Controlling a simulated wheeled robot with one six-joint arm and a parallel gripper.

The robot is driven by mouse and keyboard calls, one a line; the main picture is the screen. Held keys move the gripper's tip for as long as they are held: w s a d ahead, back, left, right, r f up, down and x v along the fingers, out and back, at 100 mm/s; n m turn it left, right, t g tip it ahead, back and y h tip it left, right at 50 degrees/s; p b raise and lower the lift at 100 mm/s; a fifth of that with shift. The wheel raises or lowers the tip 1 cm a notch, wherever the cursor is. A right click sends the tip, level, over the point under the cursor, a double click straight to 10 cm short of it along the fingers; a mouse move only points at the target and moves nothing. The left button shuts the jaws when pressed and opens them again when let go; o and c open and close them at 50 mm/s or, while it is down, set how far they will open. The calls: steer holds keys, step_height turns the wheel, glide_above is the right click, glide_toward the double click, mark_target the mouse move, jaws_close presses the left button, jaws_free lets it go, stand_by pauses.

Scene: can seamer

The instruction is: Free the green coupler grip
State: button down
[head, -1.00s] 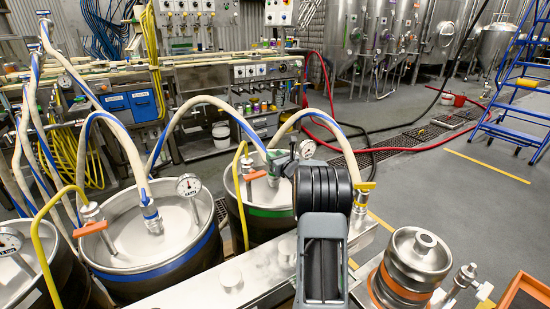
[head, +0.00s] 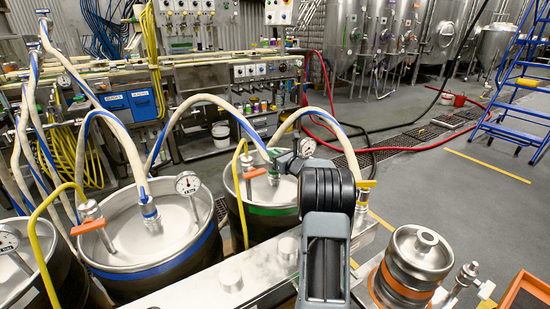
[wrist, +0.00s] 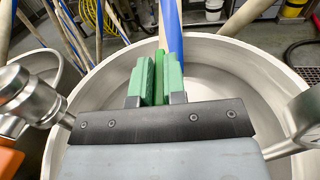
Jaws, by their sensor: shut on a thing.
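My gripper (wrist: 159,80) has green finger pads on dark mounts and is shut on the green coupler grip (wrist: 159,72), which shows as a narrow green piece between the pads. In the wrist view they are over the wide steel top of a keg (wrist: 228,50). In the head view my arm reaches to the keg with the green band (head: 268,212) at the middle. My arm covers part of that keg, and the fingers are too small there to tell apart. The lower end of the coupler is hidden by the gripper in the wrist view.
A beige-and-blue hose (wrist: 172,22) runs up behind the grip. A steel fitting with an orange handle (wrist: 22,98) is close at left, and a gauge (wrist: 305,120) at right. A blue-banded keg (head: 150,265) stands left; a small orange-banded keg (head: 410,268) stands right.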

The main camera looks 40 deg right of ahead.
steer(key=shift+d+n+g+y+b, duration=0.1)
steer(key=shift+n+g+y+b, duration=0.35)
steer(key=shift+n+y, duration=0.8)
steer(key=shift+d+n+g+y+b, duration=0.1)
steer(key=shift+n+g+y+b, duration=0.5)
steer(key=shift+y, duration=1.15)
steer(key=shift+n, duration=0.25)
steer(key=c, duration=1.2)
jaws_free()
steer(key=shift+p+v, duration=0.6)
steer(key=shift+v, duration=3.05)
steer(key=shift+f, duration=0.1)
